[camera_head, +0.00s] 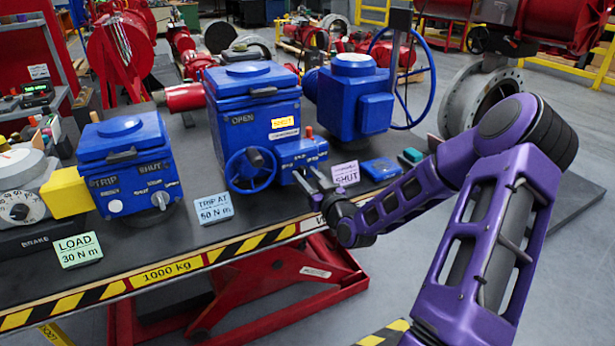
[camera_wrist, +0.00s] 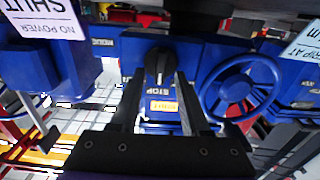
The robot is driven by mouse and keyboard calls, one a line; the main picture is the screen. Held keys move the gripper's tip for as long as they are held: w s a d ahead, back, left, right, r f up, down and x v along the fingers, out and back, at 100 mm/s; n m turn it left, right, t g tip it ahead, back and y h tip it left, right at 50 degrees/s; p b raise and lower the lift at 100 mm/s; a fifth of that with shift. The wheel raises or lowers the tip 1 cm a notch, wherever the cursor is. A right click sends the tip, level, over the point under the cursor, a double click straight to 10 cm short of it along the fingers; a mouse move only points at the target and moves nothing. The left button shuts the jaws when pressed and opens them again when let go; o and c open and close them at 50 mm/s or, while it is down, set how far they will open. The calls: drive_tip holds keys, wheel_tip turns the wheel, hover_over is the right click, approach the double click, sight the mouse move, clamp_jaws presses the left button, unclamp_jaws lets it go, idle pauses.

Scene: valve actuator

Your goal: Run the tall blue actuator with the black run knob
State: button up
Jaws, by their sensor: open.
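The tall blue actuator (camera_head: 235,100) stands mid-bench, with a blue handwheel (camera_head: 250,170) low on its front and a lit yellow-orange window (camera_head: 285,123). A small blue control box (camera_head: 298,150) juts from its lower right. In the wrist view, which is upside down, the black run knob (camera_wrist: 159,66) sits on the blue face, its bar roughly vertical, near inverted lettering. My gripper (camera_head: 312,180) is open in front of the box. In the wrist view my gripper (camera_wrist: 158,82) has one finger on each side of the knob, apparently not touching; the depth is unclear.
The handwheel (camera_wrist: 243,88) is close at right in the wrist view. A SHUT card (camera_head: 346,174) and a "TRIP AT 50 N m" card (camera_head: 215,208) stand nearby. A shorter blue actuator (camera_head: 125,160) is left; another with a large wheel (camera_head: 352,95) is behind right.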

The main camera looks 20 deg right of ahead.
clamp_jaws()
idle(0.4)
drive_tip(key=m, duration=0.4)
drive_tip(key=shift+d+m, duration=0.25)
drive_tip(key=shift+m, duration=0.05)
drive_tip(key=m+p, duration=0.1)
drive_tip(key=m, duration=0.3)
drive_tip(key=shift+d+f, duration=0.15)
drive_tip(key=shift+m, duration=0.3)
unclamp_jaws()
